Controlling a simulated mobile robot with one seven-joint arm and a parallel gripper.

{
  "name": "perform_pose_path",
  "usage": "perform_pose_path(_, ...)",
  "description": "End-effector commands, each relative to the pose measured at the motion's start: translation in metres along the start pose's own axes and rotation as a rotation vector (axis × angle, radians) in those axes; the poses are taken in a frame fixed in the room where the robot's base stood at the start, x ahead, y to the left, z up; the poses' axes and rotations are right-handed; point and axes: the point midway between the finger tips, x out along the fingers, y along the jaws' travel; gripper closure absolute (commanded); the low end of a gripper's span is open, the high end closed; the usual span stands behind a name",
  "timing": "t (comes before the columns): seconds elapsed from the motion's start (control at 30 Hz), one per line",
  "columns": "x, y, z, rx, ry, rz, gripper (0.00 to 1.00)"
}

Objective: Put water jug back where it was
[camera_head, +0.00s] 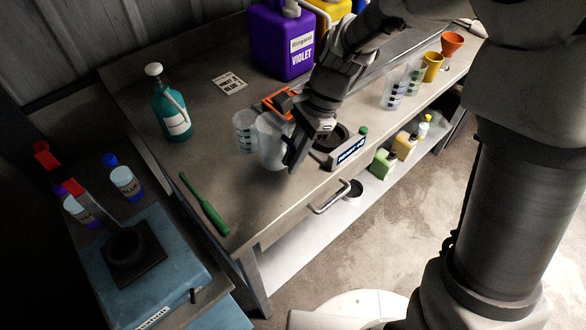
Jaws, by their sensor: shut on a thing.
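The water jug, as I take it, is a translucent whitish jug (271,143) on or just above the grey workbench (210,110); I cannot tell if its base touches. My gripper (295,153) is at the jug's right side, shut on it. The fingers and the jug's right side overlap, so the exact grip is hidden. A clear beaker with dark marks (243,132) stands close to the left of the jug.
A teal bottle (172,110) and green tool (205,204) are to the left. A violet canister (283,42) stands behind. An orange-framed item (278,101) and a dark round-topped device (340,146) flank my gripper. Marked beakers (394,90) stand right.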

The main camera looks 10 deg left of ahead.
Motion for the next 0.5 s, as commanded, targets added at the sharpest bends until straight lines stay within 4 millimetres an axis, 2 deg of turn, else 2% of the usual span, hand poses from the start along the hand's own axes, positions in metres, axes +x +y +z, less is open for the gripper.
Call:
perform_pose_path(0.3,0.035,0.001,-0.014,0.001,-0.001,0.003,1.0)
perform_pose_path(0.5,0.036,0.0,-0.015,-0.001,0.0,0.0,1.0)
